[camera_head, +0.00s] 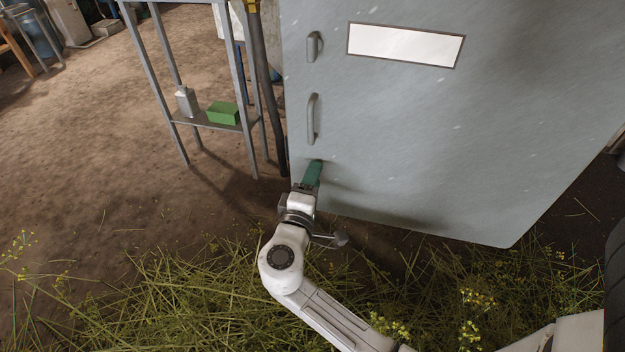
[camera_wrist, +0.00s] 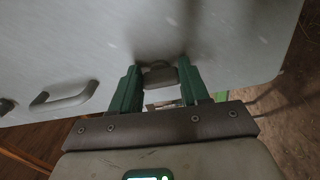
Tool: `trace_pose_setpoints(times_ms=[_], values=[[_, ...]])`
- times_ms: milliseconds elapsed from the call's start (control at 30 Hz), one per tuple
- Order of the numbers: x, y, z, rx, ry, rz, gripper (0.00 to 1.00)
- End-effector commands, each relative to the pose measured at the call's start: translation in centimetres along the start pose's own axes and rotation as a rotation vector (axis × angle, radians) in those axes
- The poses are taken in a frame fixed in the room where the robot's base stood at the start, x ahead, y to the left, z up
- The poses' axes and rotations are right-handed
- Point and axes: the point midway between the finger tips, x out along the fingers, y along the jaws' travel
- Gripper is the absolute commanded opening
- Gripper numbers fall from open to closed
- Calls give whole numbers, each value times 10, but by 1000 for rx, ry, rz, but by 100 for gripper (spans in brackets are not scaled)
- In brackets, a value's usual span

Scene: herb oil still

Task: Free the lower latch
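A small dark grey latch (camera_wrist: 160,77) sits near the bottom edge of the large grey door (camera_head: 450,130). In the wrist view it lies between the two green fingertips of my gripper (camera_wrist: 159,66). The fingers are apart, one on each side of the latch. I cannot tell whether either finger touches it. In the head view my gripper (camera_head: 314,168) is at the door's lower left corner, below the long handle, and its fingers hide the latch there.
A long grey handle (camera_head: 312,118) and a shorter one (camera_head: 312,46) are on the door's left side. A metal shelf stand (camera_head: 205,122) with a green box (camera_head: 222,113) and a grey bottle (camera_head: 187,101) stands to the left. Grass (camera_head: 190,295) covers the ground in front.

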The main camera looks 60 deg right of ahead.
Motion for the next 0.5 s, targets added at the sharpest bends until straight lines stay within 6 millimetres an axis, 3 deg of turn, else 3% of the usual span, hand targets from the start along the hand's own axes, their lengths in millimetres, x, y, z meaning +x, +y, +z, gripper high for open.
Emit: trace_pose_setpoints(times_ms=[267,500], values=[[0,-1,1,0,-1,-1,70],[0,0,0,-1,-1,-1,70]])
